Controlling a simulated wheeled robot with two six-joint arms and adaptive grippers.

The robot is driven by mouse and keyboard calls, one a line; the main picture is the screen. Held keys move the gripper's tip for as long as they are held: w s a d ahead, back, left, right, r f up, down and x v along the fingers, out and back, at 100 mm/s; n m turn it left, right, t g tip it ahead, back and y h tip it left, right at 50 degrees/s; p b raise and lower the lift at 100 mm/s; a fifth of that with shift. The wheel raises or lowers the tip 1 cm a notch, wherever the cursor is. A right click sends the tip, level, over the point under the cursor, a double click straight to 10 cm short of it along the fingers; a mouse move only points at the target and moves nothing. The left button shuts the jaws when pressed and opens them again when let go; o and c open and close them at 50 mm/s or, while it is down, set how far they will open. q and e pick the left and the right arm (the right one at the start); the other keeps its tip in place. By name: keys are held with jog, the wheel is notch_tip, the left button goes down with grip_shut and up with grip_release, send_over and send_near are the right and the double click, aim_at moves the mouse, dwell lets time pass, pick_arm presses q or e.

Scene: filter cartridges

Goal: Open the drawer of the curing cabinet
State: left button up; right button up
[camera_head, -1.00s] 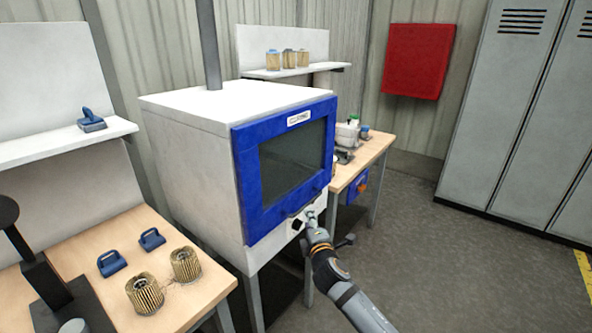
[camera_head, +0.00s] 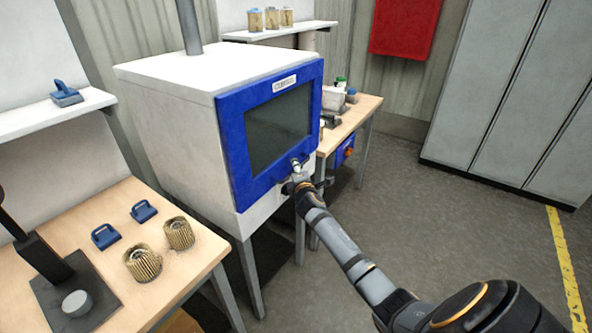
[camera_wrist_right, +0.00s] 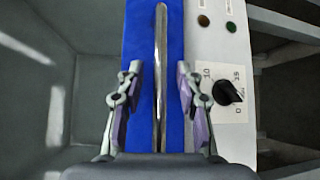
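The curing cabinet (camera_head: 170,125) is a white box with a blue-framed front (camera_head: 232,150) and a dark window; the front looks shut. My right gripper (camera_head: 297,168) is at the lower right of this front. In the right wrist view, my right gripper (camera_wrist_right: 160,100) is open. Its two fingers stand on either side of a thin metal handle bar (camera_wrist_right: 161,50) on the blue front, with gaps visible on both sides. My left gripper is not in view.
A white panel with a black knob (camera_wrist_right: 227,92) and small lamps lies beside the blue front. A workbench (camera_head: 205,262) with pleated filters (camera_head: 179,233) and blue tools stands at left. Another bench (camera_head: 368,106) stands behind the cabinet. Grey floor (camera_head: 400,200) is clear at right.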

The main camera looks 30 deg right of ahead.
grip_shut()
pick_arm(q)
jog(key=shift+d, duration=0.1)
pick_arm(e)
jog(key=shift+f, duration=0.1)
dwell(0.4)
